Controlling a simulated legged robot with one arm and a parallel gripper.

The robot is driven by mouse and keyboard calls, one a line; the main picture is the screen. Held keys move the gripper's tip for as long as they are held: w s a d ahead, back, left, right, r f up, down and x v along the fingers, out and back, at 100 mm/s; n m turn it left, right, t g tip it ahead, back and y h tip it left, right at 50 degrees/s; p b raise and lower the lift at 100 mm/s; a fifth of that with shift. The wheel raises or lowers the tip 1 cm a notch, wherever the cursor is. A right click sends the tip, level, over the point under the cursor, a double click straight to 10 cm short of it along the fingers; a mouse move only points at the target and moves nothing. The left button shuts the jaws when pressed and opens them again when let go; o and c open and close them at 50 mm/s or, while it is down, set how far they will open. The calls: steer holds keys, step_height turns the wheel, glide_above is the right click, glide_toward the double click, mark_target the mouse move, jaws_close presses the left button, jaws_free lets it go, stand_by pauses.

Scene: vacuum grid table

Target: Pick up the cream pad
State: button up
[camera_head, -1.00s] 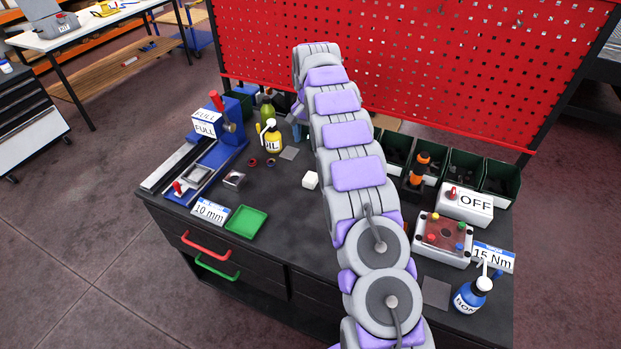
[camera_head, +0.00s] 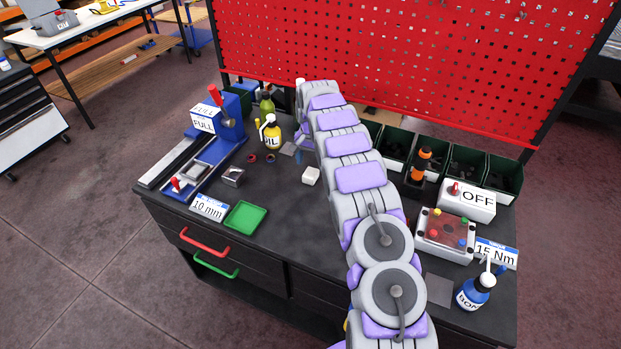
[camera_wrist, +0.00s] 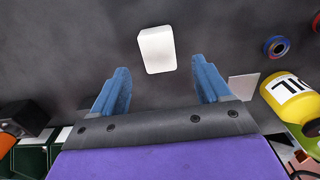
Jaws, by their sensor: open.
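The cream pad (camera_head: 311,175) is a small pale block on the dark table top, just left of my arm in the head view. In the wrist view the cream pad (camera_wrist: 157,49) lies ahead of my gripper (camera_wrist: 162,82), between the lines of its two blue fingers and beyond their tips. My gripper is open and empty, with clear space between the fingers. In the head view the fingers are mostly hidden by my arm, near the back of the table.
A yellow oil bottle (camera_head: 271,134) stands left of my gripper, with small rings (camera_head: 252,158) in front. A green tray (camera_head: 246,217) sits at the front left. Dark green bins (camera_head: 464,165) line the back right. The table around the pad is clear.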

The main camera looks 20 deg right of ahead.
mark_target(311, 172)
steer(key=f, duration=0.2)
steer(key=f+b, duration=0.1)
steer(key=f, duration=0.2)
steer(key=shift+s+a+f+b, duration=0.1)
steer(key=shift+s+f+b, duration=0.1)
steer(key=shift+f+b, duration=0.15)
steer(key=shift+c, duration=0.4)
steer(key=shift+r, duration=0.1)
steer(key=c, duration=1)
steer(key=shift+o, duration=0.2)
step_height(311, 172, up, 10)
steer(key=shift+a+r+p, duration=0.1)
steer(key=shift+p, duration=1.05)
steer(key=s+a+r+n, duration=0.2)
steer(key=s+a+n, duration=0.7)
steer(key=s+a, duration=0.5)
steer(key=s, duration=0.3)
steer(key=shift+s+r, duration=0.25)
steer(key=shift+r, duration=0.1)
